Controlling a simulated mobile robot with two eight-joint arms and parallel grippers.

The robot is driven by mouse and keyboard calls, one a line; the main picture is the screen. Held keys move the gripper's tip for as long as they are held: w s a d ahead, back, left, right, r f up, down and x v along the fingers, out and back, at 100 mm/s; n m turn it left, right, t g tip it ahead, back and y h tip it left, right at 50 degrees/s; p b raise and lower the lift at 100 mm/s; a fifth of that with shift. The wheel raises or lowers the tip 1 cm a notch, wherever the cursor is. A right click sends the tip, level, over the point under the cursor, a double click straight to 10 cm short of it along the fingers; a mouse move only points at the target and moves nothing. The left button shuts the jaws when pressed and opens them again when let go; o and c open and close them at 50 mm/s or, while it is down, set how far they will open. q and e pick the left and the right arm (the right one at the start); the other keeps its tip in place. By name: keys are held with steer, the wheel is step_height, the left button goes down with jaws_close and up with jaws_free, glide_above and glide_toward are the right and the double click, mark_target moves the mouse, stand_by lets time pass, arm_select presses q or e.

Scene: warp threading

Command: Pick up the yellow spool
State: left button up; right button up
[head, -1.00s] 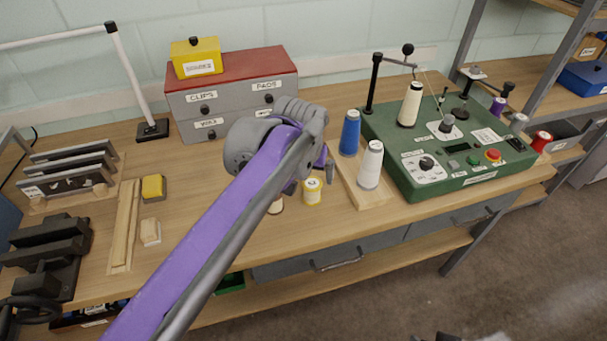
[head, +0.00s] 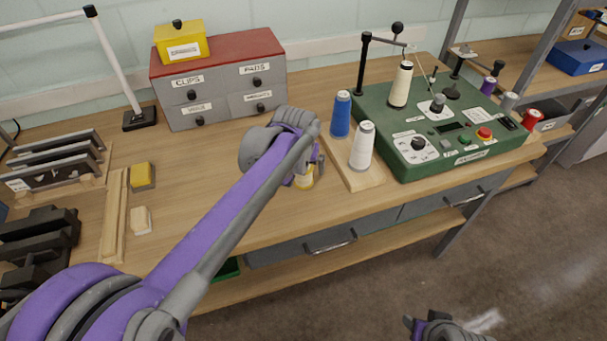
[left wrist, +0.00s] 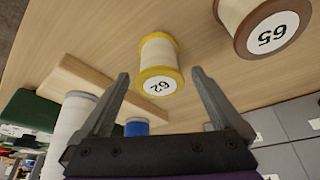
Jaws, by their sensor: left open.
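The yellow spool (head: 304,183) stands on the wooden bench, partly hidden behind my left gripper (head: 313,165) in the head view. In the left wrist view the yellow spool (left wrist: 160,66) has yellow rims, pale thread and a label reading 62. My left gripper (left wrist: 160,78) is open and empty, with its two fingers spread either side of the spool's direction. The spool appears just beyond the fingertips, not gripped. My right gripper (head: 428,325) shows only in part at the bottom of the head view, away from the bench; its jaws are unclear.
A brown-rimmed spool (left wrist: 264,22) labelled 65 stands close beside the yellow one. A white cone (head: 362,147) and a blue cone (head: 341,115) stand on a wooden board to the right. The green machine (head: 440,125) is beyond them. Grey drawers (head: 222,95) stand behind.

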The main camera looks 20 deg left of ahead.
arm_select(q)
steer(key=shift+f, duration=0.1)
steer(key=shift+c, duration=0.3)
steer(key=c, duration=1.4)
